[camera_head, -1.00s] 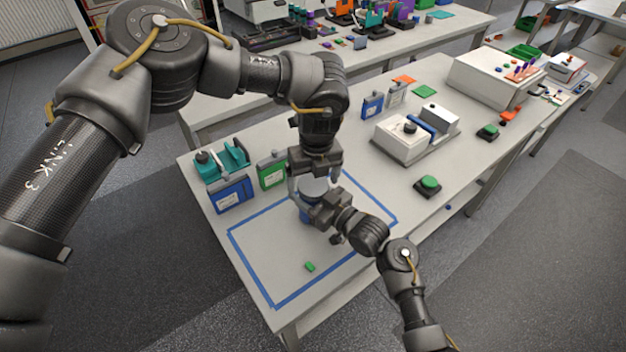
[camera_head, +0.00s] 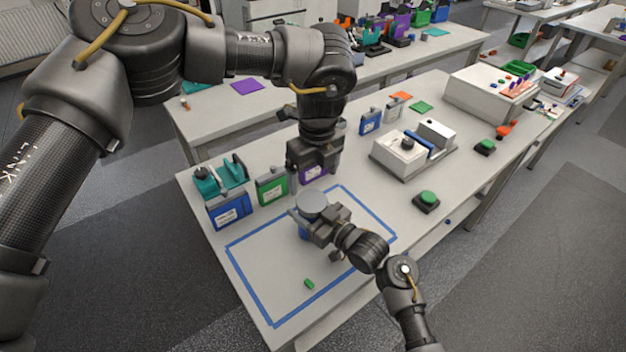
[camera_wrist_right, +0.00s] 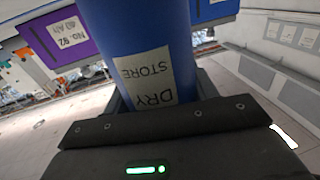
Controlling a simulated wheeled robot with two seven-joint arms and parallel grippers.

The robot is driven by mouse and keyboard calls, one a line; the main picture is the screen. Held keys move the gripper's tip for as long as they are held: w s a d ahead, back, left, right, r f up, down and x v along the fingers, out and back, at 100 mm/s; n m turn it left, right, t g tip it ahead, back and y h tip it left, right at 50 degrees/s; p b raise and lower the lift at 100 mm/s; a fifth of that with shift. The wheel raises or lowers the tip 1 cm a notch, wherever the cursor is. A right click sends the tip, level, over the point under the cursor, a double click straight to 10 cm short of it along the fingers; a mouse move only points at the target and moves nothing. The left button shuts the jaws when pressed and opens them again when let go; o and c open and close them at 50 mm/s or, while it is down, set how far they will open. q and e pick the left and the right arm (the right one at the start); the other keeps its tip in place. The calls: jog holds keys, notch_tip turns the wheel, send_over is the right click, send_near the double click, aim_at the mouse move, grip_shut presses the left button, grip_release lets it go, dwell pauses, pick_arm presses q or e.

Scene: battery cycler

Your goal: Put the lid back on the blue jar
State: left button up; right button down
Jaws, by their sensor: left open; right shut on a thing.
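The blue jar (camera_head: 304,233) stands inside the blue tape outline, mostly hidden by my right gripper in the head view. The round grey lid (camera_head: 312,202) shows on top of the jar, looking level; whether it is fully seated cannot be told. My right gripper (camera_head: 312,224) is shut around the jar's side. The right wrist view shows the jar's blue wall (camera_wrist_right: 140,30) with a "DRY STORE" label, between the fingers. My left gripper (camera_head: 313,164) is open and empty, above and behind the lid, apart from it.
Green (camera_head: 271,188), blue (camera_head: 229,209) and purple (camera_head: 313,174) battery packs stand behind and left of the jar, beside a teal holder (camera_head: 220,179). A white device (camera_head: 403,150) and green button (camera_head: 427,199) are right.

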aim_at(312, 200)
pick_arm(q)
jog(key=shift+w+f, duration=0.1)
jog(key=shift+f, duration=0.1)
jog(key=shift+w+a+f, duration=0.1)
jog(key=shift+f, duration=1.85)
jog(key=shift+a+f, duration=0.1)
jog(key=shift+f, duration=1.8)
jog(key=c, duration=1)
jog(key=m, duration=0.3)
jog(key=o, duration=1.1)
